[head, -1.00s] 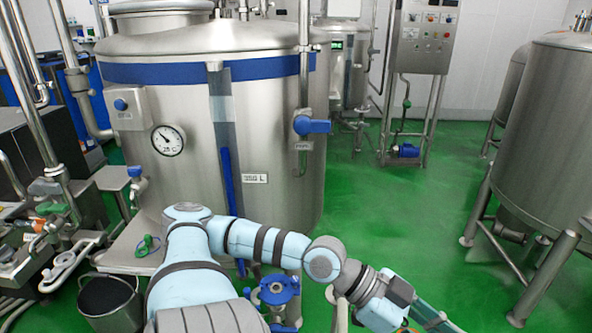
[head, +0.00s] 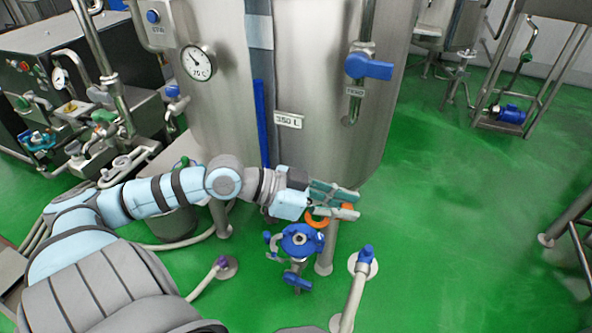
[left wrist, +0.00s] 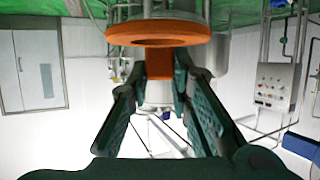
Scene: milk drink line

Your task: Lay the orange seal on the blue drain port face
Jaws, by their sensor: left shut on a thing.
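The orange seal (head: 317,219) is a ring with a tab. My left gripper (head: 342,200) is shut on the tab. In the left wrist view the seal (left wrist: 158,33) shows just beyond the fingertips of the gripper (left wrist: 160,72), with its tab between them. The blue drain port face (head: 301,240) points upward in the head view, with a pale opening in its middle. The seal is held above it, a little to the right and behind it in the picture, apart from it. My right gripper is not in view.
The large steel tank (head: 330,100) rises close behind my left gripper. A blue-handled valve (head: 297,281) sits below the port. A pipe with a blue top (head: 366,256) stands to its right.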

